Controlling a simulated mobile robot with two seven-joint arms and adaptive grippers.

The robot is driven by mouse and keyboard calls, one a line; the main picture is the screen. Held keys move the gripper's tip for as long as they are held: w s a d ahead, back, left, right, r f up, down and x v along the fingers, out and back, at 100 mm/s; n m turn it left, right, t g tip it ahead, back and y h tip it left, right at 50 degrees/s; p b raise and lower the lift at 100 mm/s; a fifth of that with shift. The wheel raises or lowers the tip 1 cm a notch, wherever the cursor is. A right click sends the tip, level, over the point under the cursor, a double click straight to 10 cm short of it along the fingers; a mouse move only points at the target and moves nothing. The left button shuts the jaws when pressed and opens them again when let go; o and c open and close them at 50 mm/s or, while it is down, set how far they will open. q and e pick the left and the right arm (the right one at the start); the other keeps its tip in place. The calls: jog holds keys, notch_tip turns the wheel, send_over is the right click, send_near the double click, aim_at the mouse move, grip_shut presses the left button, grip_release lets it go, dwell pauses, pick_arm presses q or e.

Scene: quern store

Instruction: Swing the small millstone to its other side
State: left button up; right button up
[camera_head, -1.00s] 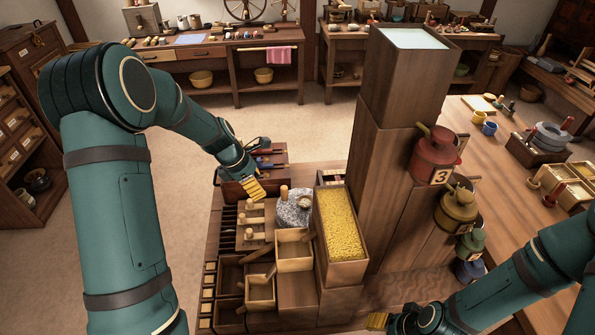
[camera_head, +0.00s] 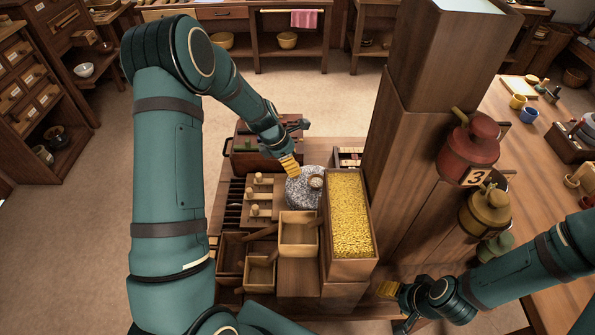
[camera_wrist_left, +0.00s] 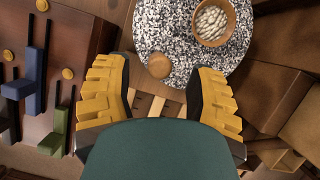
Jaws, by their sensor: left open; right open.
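The small millstone (camera_head: 300,190) is a round, speckled grey stone behind the pale wooden boxes. It also shows in the left wrist view (camera_wrist_left: 165,25), with a bowl of pale grain (camera_wrist_left: 213,20) at its middle and a round wooden handle (camera_wrist_left: 160,66) near its rim. My left gripper (camera_head: 290,166) is over the back left of the stone and hides the handle in the head view. In the left wrist view its yellow fingers (camera_wrist_left: 160,68) are spread, with the handle between the tips and a gap on each side. My right gripper (camera_head: 388,291) is open and empty at lower right.
A tall box of yellow grain (camera_head: 350,215) stands close right of the stone, beside a tall wooden column (camera_head: 415,150). Pale open boxes (camera_head: 298,250) are in front. Wooden pegs on a board (camera_head: 262,205) are to the left. A numbered red pot (camera_head: 472,150) hangs on the column.

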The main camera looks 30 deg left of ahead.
aim_at(313, 183)
pick_arm(q)
jog(key=shift+b+x, duration=0.35)
jog(key=shift+x, duration=1.75)
grip_shut()
